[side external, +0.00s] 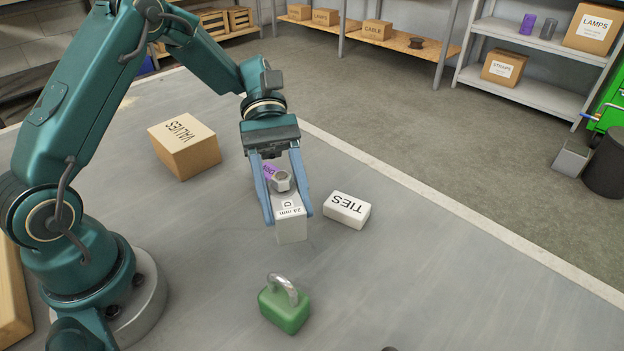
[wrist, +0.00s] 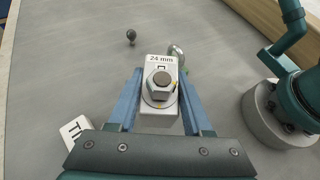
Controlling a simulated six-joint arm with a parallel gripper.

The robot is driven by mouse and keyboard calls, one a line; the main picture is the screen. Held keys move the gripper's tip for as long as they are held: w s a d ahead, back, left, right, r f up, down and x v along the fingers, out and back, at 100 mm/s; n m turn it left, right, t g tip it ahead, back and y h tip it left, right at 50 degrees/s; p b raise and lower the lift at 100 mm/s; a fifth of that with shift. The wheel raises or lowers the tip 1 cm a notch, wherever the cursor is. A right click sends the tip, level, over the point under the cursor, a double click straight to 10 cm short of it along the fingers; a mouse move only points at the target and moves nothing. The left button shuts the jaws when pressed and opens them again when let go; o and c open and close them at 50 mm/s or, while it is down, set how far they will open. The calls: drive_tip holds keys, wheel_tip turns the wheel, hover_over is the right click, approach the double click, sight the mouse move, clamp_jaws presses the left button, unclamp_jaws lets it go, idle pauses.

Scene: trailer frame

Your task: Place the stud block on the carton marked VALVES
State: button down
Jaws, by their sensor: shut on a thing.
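The stud block (side external: 291,229) is a pale block marked "24 mm" with a metal hex nut and stud on top. My gripper (side external: 290,216) is shut on it, one blue finger on each side. In the wrist view the stud block (wrist: 160,120) sits upright between the fingers (wrist: 160,112). I cannot tell whether its base touches the table or hangs just above it. The brown carton marked VALVES (side external: 190,158) stands on the table to the left of and behind my gripper. Its top looks clear. It is not in the wrist view.
A white box marked TIES (side external: 346,210) lies right of the stud block. A green padlock (side external: 285,309) stands in front. A purple lettered thing (side external: 269,171) is partly hidden behind my fingers. A small dark knob (wrist: 131,36) stands apart. Shelves with cartons line the back.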

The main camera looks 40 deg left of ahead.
drive_tip(key=s+a+f+m+g+y, duration=0.1)
drive_tip(key=s+a+m+g+y, duration=0.1)
drive_tip(key=m, duration=0.1)
drive_tip(key=s+a+m+g+y, duration=0.1)
drive_tip(key=a+m+g+y, duration=0.1)
drive_tip(key=m, duration=0.1)
drive_tip(key=s+a+f+m+g+y, duration=0.1)
drive_tip(key=s+a+m+g+y, duration=0.1)
drive_tip(key=a+m+y, duration=0.1)
drive_tip(key=shift+s+f, duration=0.3)
drive_tip(key=s+a+r+m+t+y, duration=0.25)
drive_tip(key=a+m+y, duration=0.45)
drive_tip(key=a, duration=0.4)
drive_tip(key=s+a+r+m+t+y, duration=0.1)
drive_tip(key=a+r+m+t+y, duration=0.15)
drive_tip(key=a+m+y, duration=0.65)
drive_tip(key=a+r+t+h, duration=0.1)
drive_tip(key=a+r+t, duration=0.1)
drive_tip(key=a+r, duration=0.8)
hover_over(180, 131)
drive_tip(key=shift+m, duration=0.4)
wheel_tip(180, 131, down, 8)
drive_tip(key=shift+f, duration=2.2)
drive_tip(key=shift+c, duration=1.6)
unclamp_jaws()
drive_tip(key=shift+f, duration=0.1)
